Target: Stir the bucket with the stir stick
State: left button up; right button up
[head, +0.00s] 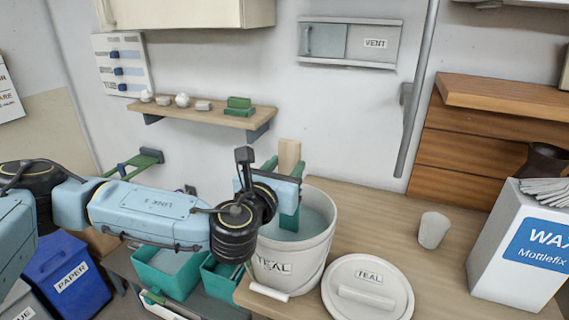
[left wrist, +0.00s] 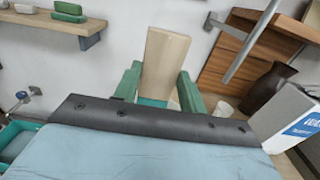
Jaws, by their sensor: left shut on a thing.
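The white bucket (head: 312,251) labelled TEAL stands on the wooden table and holds teal liquid (head: 312,222). My left gripper (head: 287,205) is over the bucket's mouth, its green fingers shut on the pale wooden stir stick (head: 289,156). The stick's top rises above the fingers; its lower part is hidden behind the gripper, so I cannot tell how deep it reaches. In the left wrist view the stick (left wrist: 164,62) stands between the two green fingers, nearly upright. My right gripper is in neither view.
The bucket's lid (head: 367,301) labelled TEAL lies right of the bucket. A small cup (head: 433,230) and a white WAX box (head: 517,248) stand farther right. Teal bins (head: 165,272) sit lower left. A wall shelf (head: 200,110) with small pieces is behind.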

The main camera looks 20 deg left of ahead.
pick_arm(q)
notch_tip(320, 180, down, 7)
jog(key=b, duration=0.4)
jog(key=shift+d+r, duration=0.1)
jog(key=shift+d, duration=0.05)
dwell(0.5)
